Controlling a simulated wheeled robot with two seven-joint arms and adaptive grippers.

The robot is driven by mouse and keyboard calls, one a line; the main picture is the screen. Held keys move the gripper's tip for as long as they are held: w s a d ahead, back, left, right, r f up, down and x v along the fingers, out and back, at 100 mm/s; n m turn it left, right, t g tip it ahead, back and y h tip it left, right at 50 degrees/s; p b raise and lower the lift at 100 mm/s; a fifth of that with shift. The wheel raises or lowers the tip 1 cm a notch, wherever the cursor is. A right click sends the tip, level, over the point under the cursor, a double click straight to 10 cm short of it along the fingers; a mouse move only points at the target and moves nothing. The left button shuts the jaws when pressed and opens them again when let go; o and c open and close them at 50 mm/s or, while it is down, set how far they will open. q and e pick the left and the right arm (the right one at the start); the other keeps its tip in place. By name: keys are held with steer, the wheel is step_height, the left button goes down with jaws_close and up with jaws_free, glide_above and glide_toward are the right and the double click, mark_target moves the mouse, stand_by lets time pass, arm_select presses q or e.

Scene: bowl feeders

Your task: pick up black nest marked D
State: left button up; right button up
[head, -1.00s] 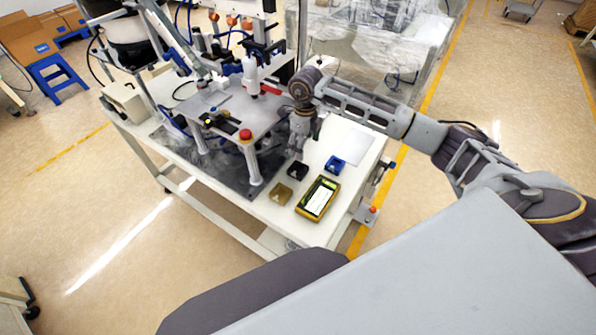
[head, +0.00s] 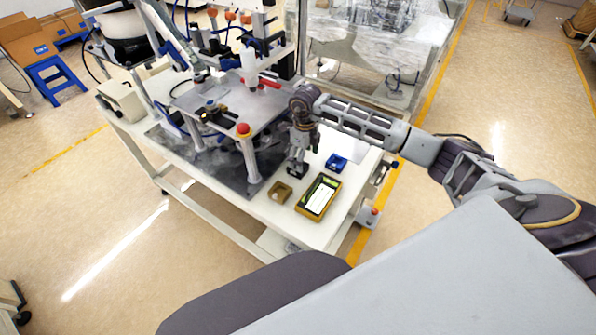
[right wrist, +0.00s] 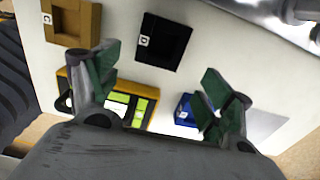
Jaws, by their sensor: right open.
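My left gripper is not in view.
A brown nest (right wrist: 72,22) lies left of the black one, and a blue nest (right wrist: 186,108) sits to the other side. A yellow-framed device (head: 318,197) lies nearby. A raised metal fixture (head: 235,110) stands left of my right arm.

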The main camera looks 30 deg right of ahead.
steer(key=shift+f, duration=0.25)
steer(key=shift+f, duration=0.15)
